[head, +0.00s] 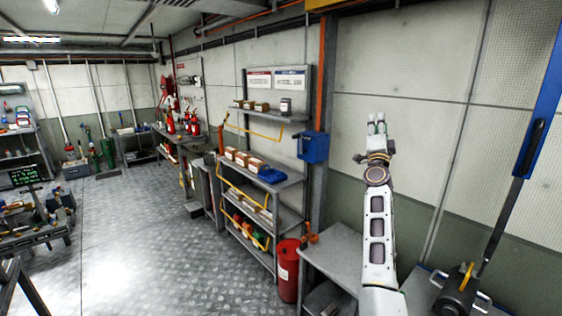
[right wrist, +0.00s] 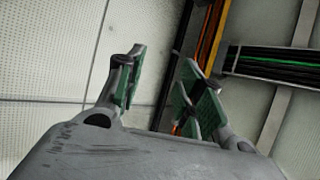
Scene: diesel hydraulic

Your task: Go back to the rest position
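My right arm rises from the lower right of the head view, with its gripper (head: 377,124) pointing up in front of the pale wall panels. In the right wrist view the right gripper (right wrist: 163,92) has its green-padded fingers apart, with nothing between them. Behind the fingers are wall panels, an orange pipe and dark cable runs. My left gripper is not in view.
A shelf rack (head: 275,190) with boxes stands left of my right arm. A red bin (head: 288,270) and a grey bench (head: 336,258) are close by the arm. A blue lever (head: 541,95) stands at the right. The metal floor (head: 130,240) is clear at left centre.

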